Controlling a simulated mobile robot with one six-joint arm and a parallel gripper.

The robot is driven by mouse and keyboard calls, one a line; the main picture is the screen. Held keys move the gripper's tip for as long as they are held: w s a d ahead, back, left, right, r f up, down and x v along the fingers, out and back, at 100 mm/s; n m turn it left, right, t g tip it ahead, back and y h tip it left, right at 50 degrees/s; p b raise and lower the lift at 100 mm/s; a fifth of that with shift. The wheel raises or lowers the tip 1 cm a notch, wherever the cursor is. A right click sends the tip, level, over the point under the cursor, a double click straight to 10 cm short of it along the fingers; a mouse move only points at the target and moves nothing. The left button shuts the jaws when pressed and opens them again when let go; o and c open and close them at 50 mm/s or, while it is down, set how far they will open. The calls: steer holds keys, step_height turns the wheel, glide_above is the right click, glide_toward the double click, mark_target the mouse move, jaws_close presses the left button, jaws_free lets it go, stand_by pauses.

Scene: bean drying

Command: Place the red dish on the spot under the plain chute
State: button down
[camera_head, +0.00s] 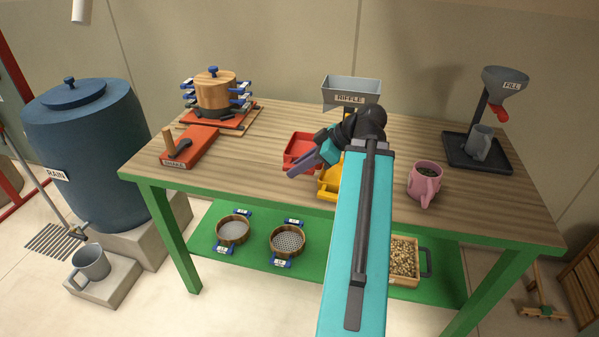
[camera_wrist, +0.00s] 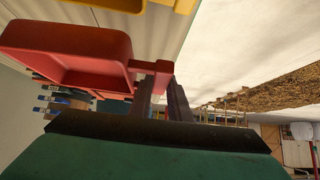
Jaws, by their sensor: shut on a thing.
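The red dish (camera_head: 297,145) is a shallow square tray with a short tab on its side, at the middle of the table, left of my arm. In the wrist view, the red dish (camera_wrist: 95,38) fills the upper left, and its tab sits between my fingers. My gripper (camera_head: 303,167) is shut on that tab; the fingers also show in the wrist view (camera_wrist: 160,80). I cannot tell whether the dish touches the table. The grey riffle box (camera_head: 351,92) stands behind it. Its chutes and the spots under them are mostly hidden by my arm and the dishes.
A yellow dish (camera_head: 328,184) lies right of the red dish, partly behind my arm. A pink mug (camera_head: 425,182) stands at the right, before the FILL funnel stand (camera_head: 478,152). The red shake block (camera_head: 188,147) and a wooden pot (camera_head: 215,95) stand left. Table between is clear.

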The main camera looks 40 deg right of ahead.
steer(key=s+a+b, duration=0.1)
steer(key=b, duration=0.3)
steer(key=a+b, duration=0.1)
steer(key=b, duration=0.3)
steer(key=shift+s+a+f, duration=0.2)
steer(key=shift+s+a, duration=0.2)
steer(key=shift+s+a+r, duration=0.1)
steer(key=shift+a+r, duration=0.05)
steer(key=shift+s, duration=0.1)
stand_by(0.5)
